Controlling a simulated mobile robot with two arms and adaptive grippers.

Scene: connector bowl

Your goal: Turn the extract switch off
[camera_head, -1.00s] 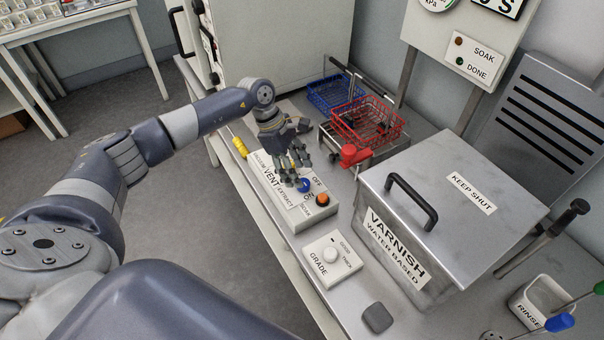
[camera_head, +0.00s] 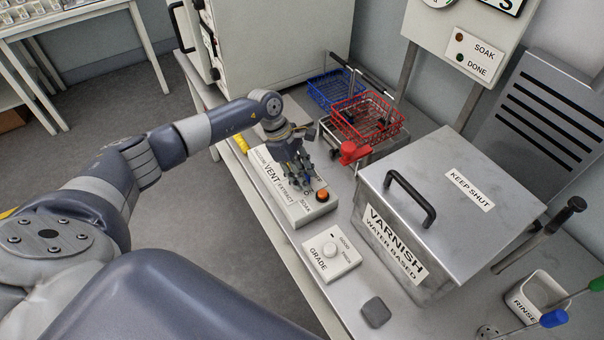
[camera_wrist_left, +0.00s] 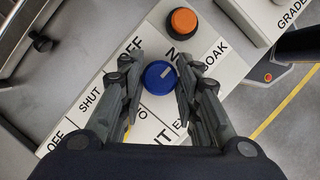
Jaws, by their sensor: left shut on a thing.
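The extract switch is a round blue knob (camera_wrist_left: 158,76) on a white control box (camera_head: 309,216). It shows in the left wrist view, with a light mark on its upper right side, beside a partly covered label ending in N. An OFF label is to its upper left. My left gripper (camera_head: 303,184) is over the box, with its fingers on either side of the knob, shut on it. In the head view the fingers hide the knob. My right gripper is in neither view.
An orange button (camera_head: 322,195) sits close beside the knob on the same box. A grade dial box (camera_head: 331,252), a varnish tank (camera_head: 455,190), a red basket (camera_head: 367,118) and a red-handled valve (camera_head: 352,152) stand nearby. A grey pad (camera_head: 376,312) lies at the front.

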